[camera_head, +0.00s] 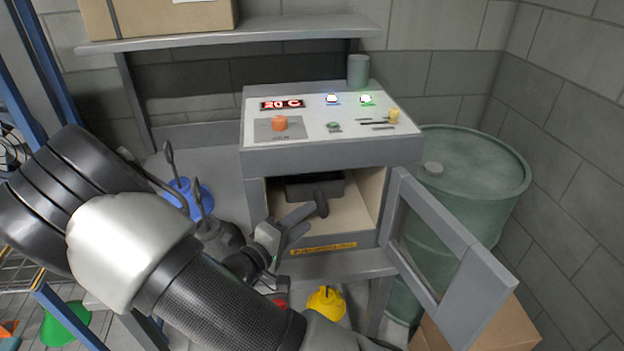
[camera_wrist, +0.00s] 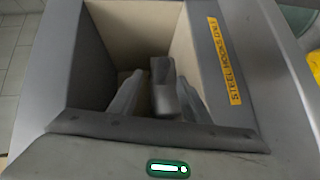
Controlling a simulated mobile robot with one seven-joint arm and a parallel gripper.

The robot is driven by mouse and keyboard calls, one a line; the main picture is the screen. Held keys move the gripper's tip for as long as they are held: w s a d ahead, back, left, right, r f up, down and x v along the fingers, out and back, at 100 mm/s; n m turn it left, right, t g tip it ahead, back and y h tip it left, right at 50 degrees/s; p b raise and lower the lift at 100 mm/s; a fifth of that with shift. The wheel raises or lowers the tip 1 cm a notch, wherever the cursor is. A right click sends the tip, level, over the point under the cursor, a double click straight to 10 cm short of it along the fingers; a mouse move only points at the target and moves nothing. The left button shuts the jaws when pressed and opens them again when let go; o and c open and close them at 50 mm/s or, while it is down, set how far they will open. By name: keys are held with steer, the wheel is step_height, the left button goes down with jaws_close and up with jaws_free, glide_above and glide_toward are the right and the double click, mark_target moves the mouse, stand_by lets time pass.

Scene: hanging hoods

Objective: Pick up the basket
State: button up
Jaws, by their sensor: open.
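The basket (camera_head: 312,186) is a dark grey box inside the open chamber of a grey heating unit (camera_head: 335,155). Its dark handle (camera_head: 322,205) sticks out toward the chamber mouth. My gripper (camera_head: 302,218) is open at the mouth of the chamber, just left of and in front of the handle. In the wrist view, my gripper's two grey fingers (camera_wrist: 160,102) point into the chamber, with the handle (camera_wrist: 162,75) appearing between them. I cannot tell whether either finger touches the handle. The rest of the basket is hard to make out in that view.
The unit's door (camera_head: 440,250) hangs open to the right, beside a green drum (camera_head: 475,175). The chamber walls closely flank my gripper. A blue container (camera_head: 188,195) stands left. A yellow object (camera_head: 326,302) and a cardboard box (camera_head: 505,330) sit lower down.

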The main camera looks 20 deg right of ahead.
mark_target(322, 210)
steer(key=shift+x, duration=0.8)
steer(key=shift+s+f+x, duration=0.1)
steer(key=shift+s+x, duration=0.05)
steer(key=shift+x, duration=1.15)
steer(key=shift+s+f+x, duration=0.15)
steer(key=shift+s+x, duration=0.05)
steer(key=shift+x, duration=1.1)
steer(key=shift+d+r, duration=0.1)
steer(key=shift+d, duration=0.1)
jaws_close()
